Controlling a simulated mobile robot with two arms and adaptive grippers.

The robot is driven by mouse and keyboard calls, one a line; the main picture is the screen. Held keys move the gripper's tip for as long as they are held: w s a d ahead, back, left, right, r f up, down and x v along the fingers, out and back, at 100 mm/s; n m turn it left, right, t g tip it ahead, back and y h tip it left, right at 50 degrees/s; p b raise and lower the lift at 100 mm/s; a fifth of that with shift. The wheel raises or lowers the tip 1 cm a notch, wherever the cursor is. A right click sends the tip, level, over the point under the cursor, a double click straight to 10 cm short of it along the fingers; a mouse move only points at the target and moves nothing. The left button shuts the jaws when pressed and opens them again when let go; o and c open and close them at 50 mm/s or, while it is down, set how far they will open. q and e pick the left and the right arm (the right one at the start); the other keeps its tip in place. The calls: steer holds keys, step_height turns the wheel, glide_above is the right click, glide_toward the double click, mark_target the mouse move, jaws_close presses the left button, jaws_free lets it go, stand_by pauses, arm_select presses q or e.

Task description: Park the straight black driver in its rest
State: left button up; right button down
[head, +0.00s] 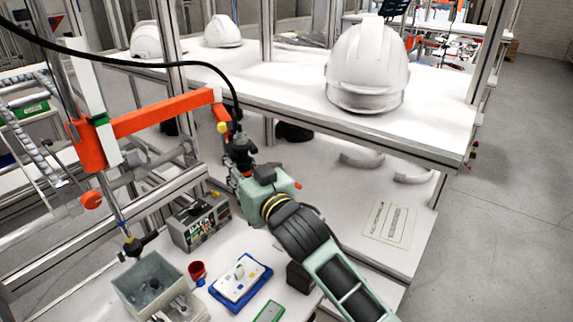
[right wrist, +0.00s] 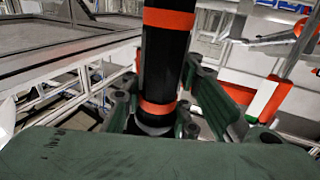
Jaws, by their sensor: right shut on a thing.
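The straight black driver (head: 239,146) is in my right gripper (head: 243,166), beside the free end of an orange arm (head: 160,112). A black cable runs up from its top. In the right wrist view, the driver (right wrist: 165,60) is a black cylinder with orange bands. It stands nearly upright between the fingers of my right gripper (right wrist: 160,115), which are shut around it. The driver's lower end is hidden behind my gripper. I cannot tell which part is the rest. My left gripper is not in view.
A white shelf with a white helmet shell (head: 367,68) stands behind and to the right. Below are a grey box (head: 200,222), a red cup (head: 198,270), a blue tray (head: 262,283) and a grey bin (head: 122,285). A metal post (head: 112,200) stands at left.

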steer(key=w+d, duration=0.2)
steer(key=d, duration=0.7)
steer(key=shift+d+f, duration=0.3)
steer(key=shift+f, duration=0.05)
steer(key=w+b, duration=0.1)
steer(key=w, duration=0.5)
steer(key=shift+w+a, duration=0.15)
stand_by(0.4)
steer(key=shift+p, duration=0.3)
steer(key=c, duration=1.3)
jaws_free()
